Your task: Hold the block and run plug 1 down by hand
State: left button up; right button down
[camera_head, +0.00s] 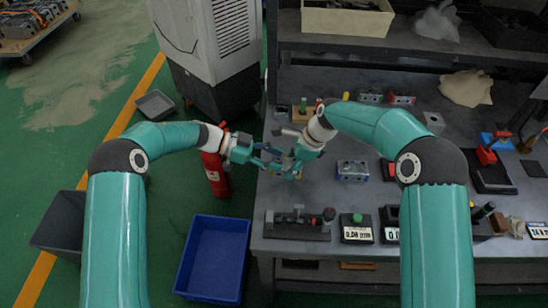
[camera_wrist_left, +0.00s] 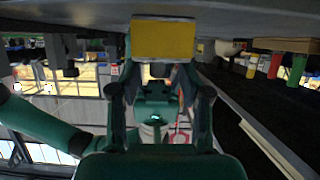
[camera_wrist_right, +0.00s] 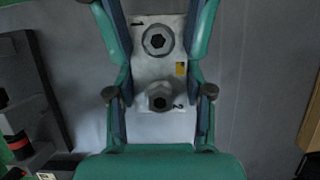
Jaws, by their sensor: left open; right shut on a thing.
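The metal valve block (camera_wrist_right: 173,68) lies between my right gripper's fingers (camera_wrist_right: 158,60) in the right wrist view. Plug 1 (camera_wrist_right: 157,40), with a dark hex socket, is beside the mark 1 at the far end. Plug 2 (camera_wrist_right: 159,98) is beside the mark 2, nearer the palm. In the head view my right gripper (camera_head: 296,158) is over the bench's left part and largely hides the block. My left gripper (camera_head: 262,153) is open close beside it, coming from the left. In the left wrist view a yellow face (camera_wrist_left: 163,38) shows beyond its fingers; I cannot tell what it belongs to.
The grey bench (camera_head: 330,215) has free room in front of the grippers. Another metal block (camera_head: 352,170) stands to the right. A dark fixture (camera_head: 298,224) and a block with a green knob (camera_head: 356,228) line the front edge. A blue bin (camera_head: 213,258) is on the floor.

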pick_arm(q)
jog(key=shift+a+f, duration=0.15)
jog(key=shift+f, duration=0.15)
pick_arm(e)
jog(key=shift+w+d, duration=0.1)
pick_arm(q)
jog(key=v, duration=1.2)
jog(key=shift+r, duration=0.25)
pick_arm(e)
jog(key=shift+f, duration=0.1)
jog(key=c, duration=0.7)
grip_release()
jog(key=o, duration=0.3)
jog(key=shift+o, duration=0.2)
